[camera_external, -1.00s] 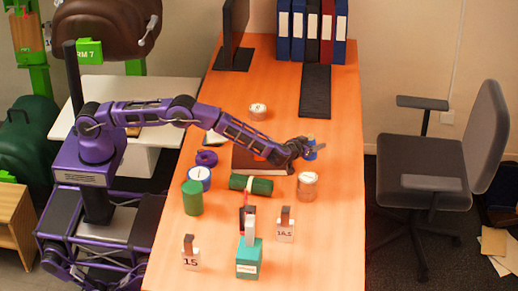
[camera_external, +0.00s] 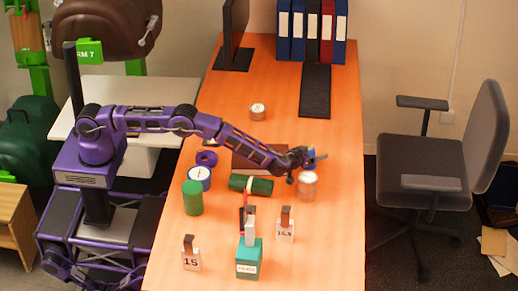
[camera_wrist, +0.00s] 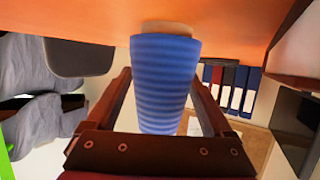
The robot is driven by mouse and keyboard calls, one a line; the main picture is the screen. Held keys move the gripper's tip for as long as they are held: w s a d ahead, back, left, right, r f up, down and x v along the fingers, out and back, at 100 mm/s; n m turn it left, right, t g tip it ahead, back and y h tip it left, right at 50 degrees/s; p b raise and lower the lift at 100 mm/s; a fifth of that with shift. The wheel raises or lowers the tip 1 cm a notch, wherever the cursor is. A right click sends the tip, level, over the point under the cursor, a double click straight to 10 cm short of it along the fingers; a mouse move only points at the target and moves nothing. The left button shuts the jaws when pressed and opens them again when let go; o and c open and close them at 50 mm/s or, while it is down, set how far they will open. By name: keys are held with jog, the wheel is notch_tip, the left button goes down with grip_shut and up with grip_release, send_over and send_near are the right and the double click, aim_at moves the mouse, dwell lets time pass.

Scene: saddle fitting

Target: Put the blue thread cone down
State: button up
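The blue thread cone (camera_wrist: 165,80) is ribbed, with a tan end, and sits between the two fingers of my gripper (camera_wrist: 163,100) in the wrist view. The fingers lie along its sides, and my gripper is shut on it. The tan end points toward the orange table surface; I cannot tell whether it touches. In the external view my gripper (camera_external: 310,158) is over the right part of the table (camera_external: 335,230), and only a bit of the blue cone (camera_external: 311,153) shows. The rest is hidden by the gripper.
A pale pinkish jar (camera_external: 307,187) stands just in front of my gripper. A dark green roll (camera_external: 251,185) and a brown flat pad (camera_external: 245,158) lie to its left. Number cards, a teal box (camera_external: 249,259) and a green cylinder (camera_external: 192,198) stand nearer the front. The right front table is clear.

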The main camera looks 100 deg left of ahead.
jog(key=shift+r, duration=0.2)
jog(key=p+v, duration=0.1)
jog(key=v, duration=0.4)
jog(key=shift+d, duration=0.1)
notch_tip(320, 180, up, 6)
jog(key=shift+f+p, duration=0.1)
jog(key=shift+p, duration=0.45)
jog(key=shift+r, duration=0.55)
